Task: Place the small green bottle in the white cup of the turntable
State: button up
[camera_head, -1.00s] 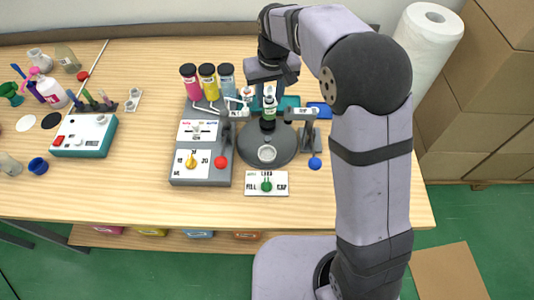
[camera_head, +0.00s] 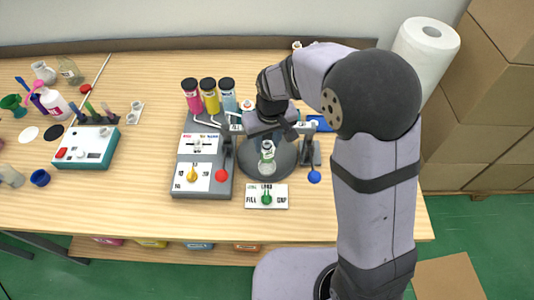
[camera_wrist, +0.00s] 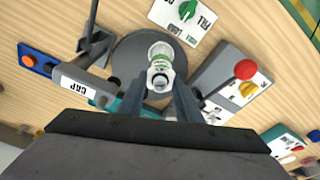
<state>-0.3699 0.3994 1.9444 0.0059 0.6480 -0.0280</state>
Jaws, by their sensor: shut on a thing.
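The small green bottle (camera_head: 267,152) is a clear, greenish bottle with a white label, upright in the head view. My gripper (camera_head: 266,141) is shut on it from behind, at the front part of the dark round turntable (camera_head: 247,168). In the wrist view the bottle (camera_wrist: 160,74) stands between my two fingers (camera_wrist: 162,88), its open neck towards the camera. The white cup (camera_head: 267,169) is at the bottle's lower end and mostly hidden by it. I cannot tell whether the bottle's base is inside the cup or just above it.
A grey CAP station (camera_wrist: 85,83) with a blue-knobbed lever (camera_head: 314,176) is on the right. A white panel with a green knob (camera_head: 266,197) lies in front.

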aim_at(268, 148)
jog(key=shift+f+p, duration=0.65)
jog(key=shift+f, duration=2.2)
jog(key=shift+f, duration=0.2)
jog(key=o, duration=1.1)
jog(key=shift+r, duration=0.1)
jog(key=shift+r, duration=0.7)
jog(key=r, duration=0.3)
jog(key=s+r+b, duration=0.1)
jog(key=r, duration=0.3)
jog(key=r+b, duration=0.1)
jog(key=r, duration=0.2)
jog(key=shift+s+d+r, duration=0.35)
jog(key=shift+d, duration=0.1)
